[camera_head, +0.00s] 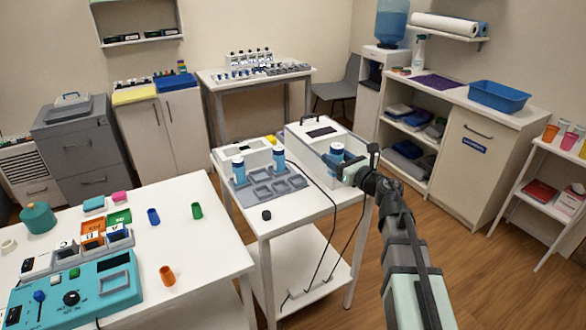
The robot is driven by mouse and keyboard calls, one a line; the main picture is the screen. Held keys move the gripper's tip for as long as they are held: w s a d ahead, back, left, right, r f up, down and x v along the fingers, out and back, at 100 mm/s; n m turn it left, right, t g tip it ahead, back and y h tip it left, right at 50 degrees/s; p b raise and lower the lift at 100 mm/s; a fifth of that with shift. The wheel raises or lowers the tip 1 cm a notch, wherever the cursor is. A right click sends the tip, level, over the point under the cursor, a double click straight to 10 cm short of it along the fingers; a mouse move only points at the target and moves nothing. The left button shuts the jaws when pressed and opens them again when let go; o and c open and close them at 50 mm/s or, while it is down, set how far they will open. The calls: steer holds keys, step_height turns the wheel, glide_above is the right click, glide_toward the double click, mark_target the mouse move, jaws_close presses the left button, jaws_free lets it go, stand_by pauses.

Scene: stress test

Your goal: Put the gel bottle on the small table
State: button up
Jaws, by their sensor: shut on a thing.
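The small white table (263,229) stands in the middle, with a lower shelf. Two similar blue-and-white bottles, one at the left (239,169) and one at its right (278,159), stand on it by a grey tray.
The white device (310,140) and grey tray (270,186) fill much of the small table; a black cap (266,214) lies near its front left. Bare tabletop shows at the front right. Cables hang over the front. A larger white table (205,245) with coloured cups stands at left.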

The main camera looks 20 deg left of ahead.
steer(key=shift+n+g+y, duration=0.4)
steer(key=shift+g, duration=0.1)
steer(key=shift+s+a+f, duration=0.2)
steer(key=shift+a+f, duration=0.2)
steer(key=shift+f, duration=1.2)
steer(key=shift+s+a+f, duration=0.15)
steer(key=shift+a+f, duration=0.2)
steer(key=shift+f, duration=1.3)
steer(key=shift+s+a+f, duration=0.2)
steer(key=shift+a+f, duration=0.2)
steer(key=shift+f, duration=1.2)
steer(key=shift+f, duration=0.15)
steer(key=o, duration=1.2)
